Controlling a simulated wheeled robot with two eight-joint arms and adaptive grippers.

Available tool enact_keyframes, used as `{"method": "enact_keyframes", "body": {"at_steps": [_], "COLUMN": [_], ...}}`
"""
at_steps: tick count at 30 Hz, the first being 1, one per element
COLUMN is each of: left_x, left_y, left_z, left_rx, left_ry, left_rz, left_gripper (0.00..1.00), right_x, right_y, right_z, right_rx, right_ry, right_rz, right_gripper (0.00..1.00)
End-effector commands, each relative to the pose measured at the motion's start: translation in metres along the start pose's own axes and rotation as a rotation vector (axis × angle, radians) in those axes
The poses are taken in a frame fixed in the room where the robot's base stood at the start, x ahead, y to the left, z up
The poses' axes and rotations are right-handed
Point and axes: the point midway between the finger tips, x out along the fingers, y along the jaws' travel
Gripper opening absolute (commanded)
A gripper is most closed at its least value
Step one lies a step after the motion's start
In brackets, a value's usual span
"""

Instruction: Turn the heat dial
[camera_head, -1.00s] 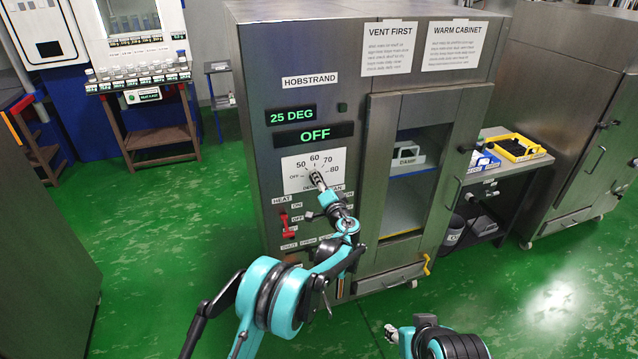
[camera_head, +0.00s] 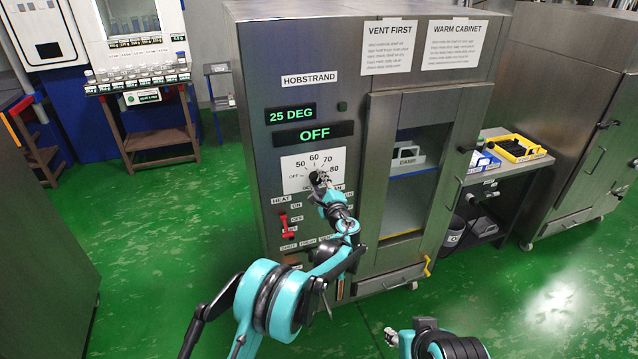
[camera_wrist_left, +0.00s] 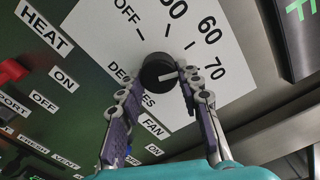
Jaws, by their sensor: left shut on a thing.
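The heat dial is a round black knob with a white pointer line. It shows between my left fingers in the left wrist view (camera_wrist_left: 158,72), on a white scale plate (camera_wrist_left: 220,40) marked OFF to 70 there. The pointer line points right in that view, roughly toward the 70 mark. My left gripper (camera_head: 320,180) is at the dial in the head view and hides most of it. In the left wrist view its two fingers (camera_wrist_left: 158,88) are closed on the knob's sides. My right gripper (camera_head: 391,337) is low at the bottom, away from the cabinet.
The steel cabinet's display (camera_head: 314,133) reads OFF, and the one above (camera_head: 291,115) reads 25 DEG. A red HEAT switch (camera_head: 285,224) is below left of the dial. The cabinet's glass door (camera_head: 416,185) is to the right.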

Motion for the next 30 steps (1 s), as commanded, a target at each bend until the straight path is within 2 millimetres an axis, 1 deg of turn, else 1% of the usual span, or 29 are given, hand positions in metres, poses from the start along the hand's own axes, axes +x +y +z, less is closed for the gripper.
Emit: {"method": "enact_keyframes", "body": {"at_steps": [21,30], "left_x": [-0.0002,-0.0003], "left_y": [0.0038,0.0045], "left_z": [0.0006,0.0014], "left_rx": [0.674,0.899], "left_ry": [0.001,0.001], "left_rz": [0.000,0.000], "left_gripper": [0.06,0.06], "right_x": [0.0044,0.0052], "right_y": [0.0000,0.0000], "right_z": [0.0031,0.0037], "right_rx": [0.000,0.000], "right_ry": [0.000,0.000], "right_rz": [0.000,0.000], "right_gripper": [0.40,0.40]}}
